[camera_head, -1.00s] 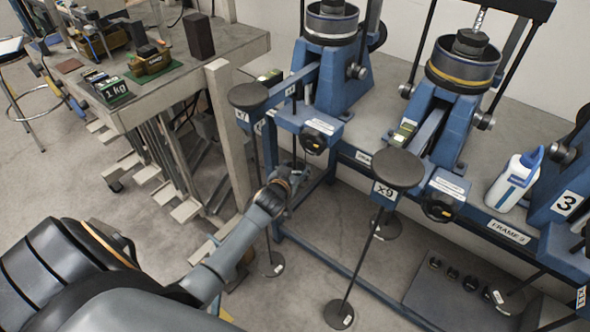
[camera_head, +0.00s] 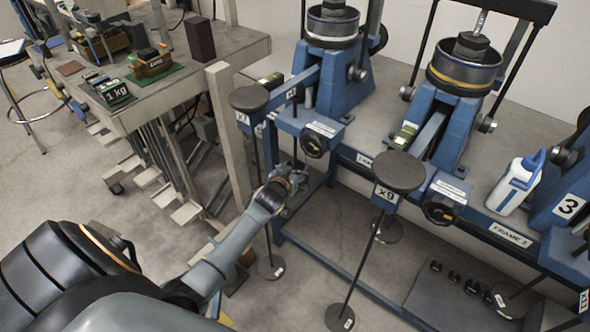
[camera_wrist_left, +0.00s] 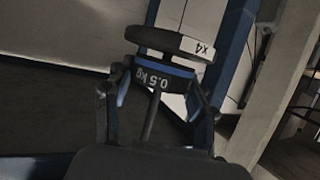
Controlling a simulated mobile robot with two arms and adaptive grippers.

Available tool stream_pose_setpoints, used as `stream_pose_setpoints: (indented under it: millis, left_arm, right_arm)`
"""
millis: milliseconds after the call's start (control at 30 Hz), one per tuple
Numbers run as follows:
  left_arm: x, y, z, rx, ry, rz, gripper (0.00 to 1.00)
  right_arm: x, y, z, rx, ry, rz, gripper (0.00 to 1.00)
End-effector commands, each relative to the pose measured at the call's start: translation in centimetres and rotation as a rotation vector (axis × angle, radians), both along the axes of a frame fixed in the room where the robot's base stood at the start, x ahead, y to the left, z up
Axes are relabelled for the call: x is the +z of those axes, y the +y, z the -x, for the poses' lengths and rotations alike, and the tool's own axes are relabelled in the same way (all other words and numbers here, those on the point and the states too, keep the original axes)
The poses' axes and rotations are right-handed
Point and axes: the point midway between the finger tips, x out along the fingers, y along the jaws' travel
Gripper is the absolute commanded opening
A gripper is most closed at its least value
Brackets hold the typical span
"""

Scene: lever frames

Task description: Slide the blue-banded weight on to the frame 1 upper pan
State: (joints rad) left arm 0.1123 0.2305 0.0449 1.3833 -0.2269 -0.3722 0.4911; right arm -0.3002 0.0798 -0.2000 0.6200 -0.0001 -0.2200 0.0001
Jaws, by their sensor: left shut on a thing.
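My left gripper (camera_head: 290,180) is low in front of the left blue frame, beside a thin hanging rod; the weight in it is too small to make out there. In the left wrist view the left gripper (camera_wrist_left: 160,88) is shut on the blue-banded weight (camera_wrist_left: 166,76), marked 0.5 kg. A dark round pan (camera_wrist_left: 168,42) with an x4 label shows close beyond the weight. A thin rod (camera_wrist_left: 150,118) runs between the fingers; I cannot tell whether it sits in the weight's slot. My right gripper is not in view.
A round pan marked x7 (camera_head: 249,99) and one marked x9 (camera_head: 398,171) stand out in front of the frames. Small dark weights (camera_head: 454,277) lie on a low grey plate at lower right. A bench (camera_head: 232,48) stands at upper left.

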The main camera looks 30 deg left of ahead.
Motion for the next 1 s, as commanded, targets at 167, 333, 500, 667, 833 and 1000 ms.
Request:
stream_pose_setpoints:
  millis: [167, 333, 500, 667, 833, 1000]
  left_arm:
    - [0.26, 0.1, -0.22, -0.001, -0.006, -0.001, 0.14]
    - [0.26, 0.11, -0.22, -0.001, -0.005, -0.001, 0.14]
    - [0.16, 0.11, -0.21, -0.001, -0.005, -0.001, 0.14]
    - [-0.05, 0.11, -0.22, -0.001, -0.006, -0.001, 0.14]
    - [-0.29, 0.12, -0.21, -0.001, -0.006, -0.001, 0.14]
    - [-0.55, 0.12, -0.21, 0.0, -0.005, 0.0, 0.14]
  right_arm:
    - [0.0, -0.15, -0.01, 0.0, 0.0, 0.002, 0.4]
    - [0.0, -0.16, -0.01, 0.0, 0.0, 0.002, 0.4]
    - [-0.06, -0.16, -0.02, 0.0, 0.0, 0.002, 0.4]
    - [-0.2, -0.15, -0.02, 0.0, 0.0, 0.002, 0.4]
    - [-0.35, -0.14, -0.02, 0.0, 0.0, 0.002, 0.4]
    - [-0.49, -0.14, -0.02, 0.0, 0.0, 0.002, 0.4]
